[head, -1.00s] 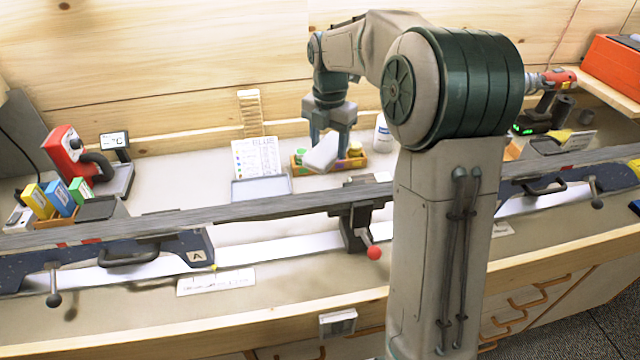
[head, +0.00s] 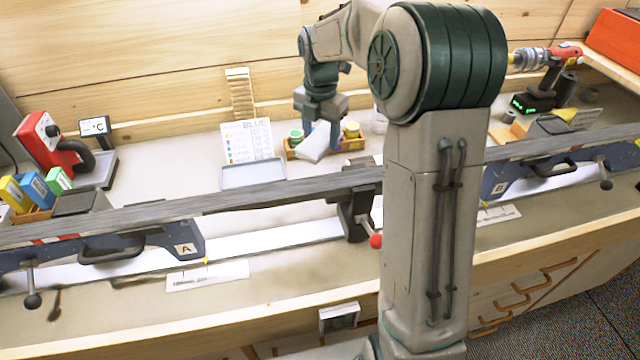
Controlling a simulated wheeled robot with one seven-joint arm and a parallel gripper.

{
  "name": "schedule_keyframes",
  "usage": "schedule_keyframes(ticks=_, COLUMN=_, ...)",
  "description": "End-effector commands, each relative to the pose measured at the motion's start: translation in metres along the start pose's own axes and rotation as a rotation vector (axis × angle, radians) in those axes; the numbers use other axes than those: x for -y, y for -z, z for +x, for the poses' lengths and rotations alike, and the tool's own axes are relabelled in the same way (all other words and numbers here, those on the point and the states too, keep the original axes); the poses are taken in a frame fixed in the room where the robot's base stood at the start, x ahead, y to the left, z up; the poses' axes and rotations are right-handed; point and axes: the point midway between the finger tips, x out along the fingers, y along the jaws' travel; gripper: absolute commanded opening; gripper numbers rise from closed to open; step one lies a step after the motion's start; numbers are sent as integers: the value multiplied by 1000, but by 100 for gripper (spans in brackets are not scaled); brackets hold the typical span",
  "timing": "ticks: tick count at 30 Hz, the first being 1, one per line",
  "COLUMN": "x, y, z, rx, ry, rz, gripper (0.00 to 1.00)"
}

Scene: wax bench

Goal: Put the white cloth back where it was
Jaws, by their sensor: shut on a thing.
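The white cloth (head: 314,143) hangs tilted from my gripper (head: 320,122) in the head view. My gripper is shut on it, in front of the small wooden box (head: 350,145) at the back of the bench. The cloth hides part of that box and some of the small jars in it. Whether the cloth touches the box or the bench I cannot tell. A shallow grey tray (head: 253,174) lies empty to the left of the cloth.
A ski (head: 250,205) spans the bench in front, held by a central vise (head: 355,210). A red wax iron (head: 50,145) and boxed wax bars (head: 38,190) stand left. A chart (head: 247,142) stands behind the tray. A red-tipped drill (head: 548,60) is at right.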

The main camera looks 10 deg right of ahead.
Motion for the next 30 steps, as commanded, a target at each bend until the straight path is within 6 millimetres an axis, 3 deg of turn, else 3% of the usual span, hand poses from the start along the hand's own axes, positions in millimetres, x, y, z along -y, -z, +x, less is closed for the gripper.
schedule_keyframes(ticks=5, x=0, y=0, z=19, rx=-2, ry=2, rz=-1, gripper=32)
schedule_keyframes(ticks=13, x=0, y=1, z=65, rx=-3, ry=3, rz=-2, gripper=32)
schedule_keyframes(ticks=26, x=0, y=1, z=111, rx=-2, ry=2, rz=-2, gripper=32)
schedule_keyframes(ticks=30, x=0, y=0, z=114, rx=0, ry=0, rz=-1, gripper=32)
